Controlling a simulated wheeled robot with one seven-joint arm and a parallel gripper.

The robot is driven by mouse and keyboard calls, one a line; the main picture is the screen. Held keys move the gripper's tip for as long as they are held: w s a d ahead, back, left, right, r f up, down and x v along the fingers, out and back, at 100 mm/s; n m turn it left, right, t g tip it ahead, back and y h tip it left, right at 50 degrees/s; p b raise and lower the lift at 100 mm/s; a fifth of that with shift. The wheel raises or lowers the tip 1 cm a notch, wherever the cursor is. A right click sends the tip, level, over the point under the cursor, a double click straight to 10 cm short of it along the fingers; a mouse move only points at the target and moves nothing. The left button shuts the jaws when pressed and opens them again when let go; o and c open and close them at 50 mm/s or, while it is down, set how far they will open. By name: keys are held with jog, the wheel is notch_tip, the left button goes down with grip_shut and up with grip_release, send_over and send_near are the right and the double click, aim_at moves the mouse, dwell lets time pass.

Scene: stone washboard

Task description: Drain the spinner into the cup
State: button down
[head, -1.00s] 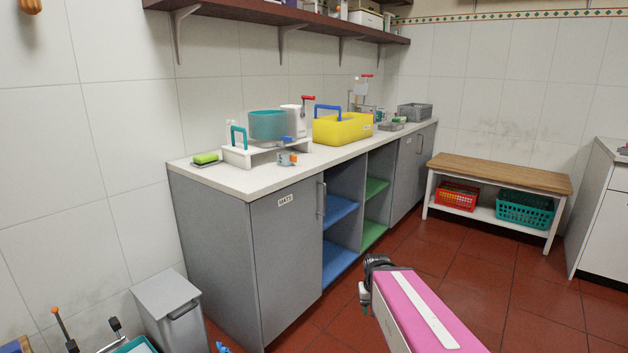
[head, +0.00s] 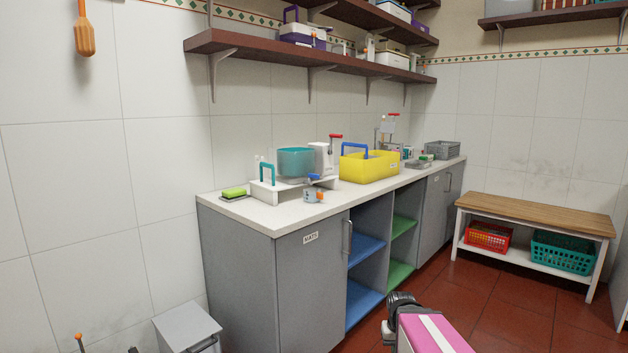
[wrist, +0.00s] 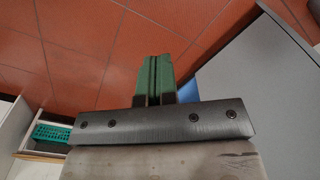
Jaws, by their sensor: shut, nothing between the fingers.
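The spinner is a teal tub (head: 296,161) on a white stand with a teal handle, at the near end of the counter. A blue spout or lever (head: 314,177) shows at its front right.
A yellow basket (head: 366,168) with a blue handle stands right of the spinner. A green sponge (head: 234,192) lies at the left. Shelves (head: 290,55) hang above. A wooden bench (head: 535,212) stands at the right. Floor in front of the cabinets is open.

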aim_at(313, 175)
jog(key=w+a+r+n+t, duration=0.25)
jog(key=w+a+r, duration=0.45)
jog(key=w+r, duration=0.5)
jog(key=w+a+r+n+t, duration=0.1)
jog(key=w+a+r+n, duration=0.2)
jog(key=w+a+r, duration=0.65)
jog(key=w+a+r+n+t, duration=0.1)
jog(key=w+a+r, duration=0.4)
jog(key=r, duration=0.5)
jog(key=w+a+r+n+t, duration=0.1)
jog(key=w+a+r, duration=0.4)
jog(key=r, duration=0.6)
jog(key=w+a+r+n+t, duration=0.1)
jog(key=w+a+r, duration=0.4)
jog(key=r, duration=0.5)
jog(key=shift+w+a+r+n+y, duration=0.2)
jog(key=shift+r+n+y, duration=0.1)
jog(key=shift+n, duration=0.25)
jog(key=shift+f+t, duration=0.1)
jog(key=shift+t, duration=0.15)
jog(key=shift+w+d+f, duration=0.25)
jog(key=shift+w+f, duration=1.05)
jog(key=shift+w, duration=0.25)
jog(key=shift+w+d+f, duration=0.3)
jog(key=shift+w+f, duration=1.05)
jog(key=shift+w, duration=0.25)
jog(key=shift+w+d+f, duration=0.25)
jog(key=shift+w+f, duration=1.05)
jog(key=shift+w, duration=0.25)
